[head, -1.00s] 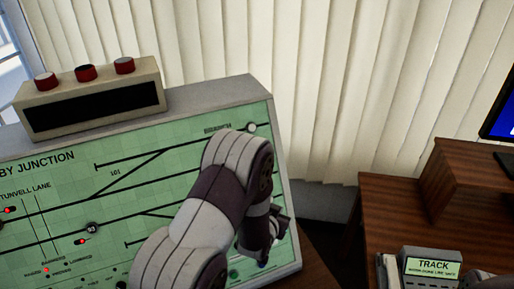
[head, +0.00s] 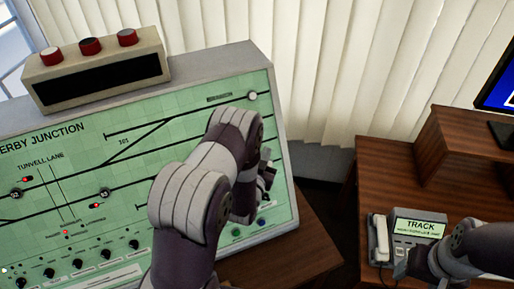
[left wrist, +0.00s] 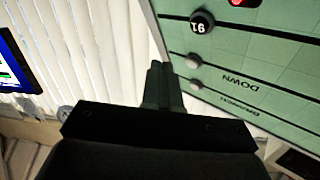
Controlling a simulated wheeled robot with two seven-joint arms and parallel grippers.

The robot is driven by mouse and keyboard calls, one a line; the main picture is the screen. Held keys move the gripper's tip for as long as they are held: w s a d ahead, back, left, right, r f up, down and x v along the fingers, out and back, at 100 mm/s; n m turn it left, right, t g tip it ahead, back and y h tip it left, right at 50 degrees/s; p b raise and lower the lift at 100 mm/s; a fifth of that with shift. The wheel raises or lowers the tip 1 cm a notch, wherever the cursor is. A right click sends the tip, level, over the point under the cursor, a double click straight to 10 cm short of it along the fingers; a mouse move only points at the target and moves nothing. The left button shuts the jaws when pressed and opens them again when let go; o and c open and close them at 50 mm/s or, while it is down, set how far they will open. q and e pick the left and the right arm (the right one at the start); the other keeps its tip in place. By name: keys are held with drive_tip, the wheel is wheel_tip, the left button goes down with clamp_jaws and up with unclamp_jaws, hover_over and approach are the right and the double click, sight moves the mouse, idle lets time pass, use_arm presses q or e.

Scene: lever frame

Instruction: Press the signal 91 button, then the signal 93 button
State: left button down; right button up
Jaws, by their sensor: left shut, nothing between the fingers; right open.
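The green signal panel (head: 70,165) fills the left of the head view. The round black signal 93 button (head: 104,193) sits at its middle left. The signal 91 button (left wrist: 202,22) shows in the left wrist view, upside down, near a lit red lamp; my left arm hides it in the head view. My left gripper (left wrist: 163,75) is shut and empty. Its fingertips are in front of the panel's edge in that view, apart from the button. In the head view my left gripper (head: 268,172) is partly hidden. My right gripper (head: 398,268) is low at the right, open.
A box with several coloured buttons (head: 95,72) stands on the panel's top. A wooden desk (head: 395,160) at the right carries a telephone unit marked TRACK (head: 418,227) and a monitor (head: 497,88). Blinds (head: 330,70) hang behind. Several knobs (head: 106,254) line the panel's lower edge.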

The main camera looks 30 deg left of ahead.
use_arm(q)
drive_tip(key=shift+w+a+f+b, duration=0.6)
drive_tip(key=shift+w+a, duration=0.15)
drive_tip(key=shift+a, duration=0.1)
drive_tip(key=shift+w+a+f+b, duration=0.6)
drive_tip(key=shift+w+a, duration=0.1)
drive_tip(key=shift+a, duration=0.1)
idle(0.8)
drive_tip(key=shift+w+a+f+b, duration=0.15)
drive_tip(key=shift+w+a+b, duration=0.15)
drive_tip(key=shift+b, duration=0.1)
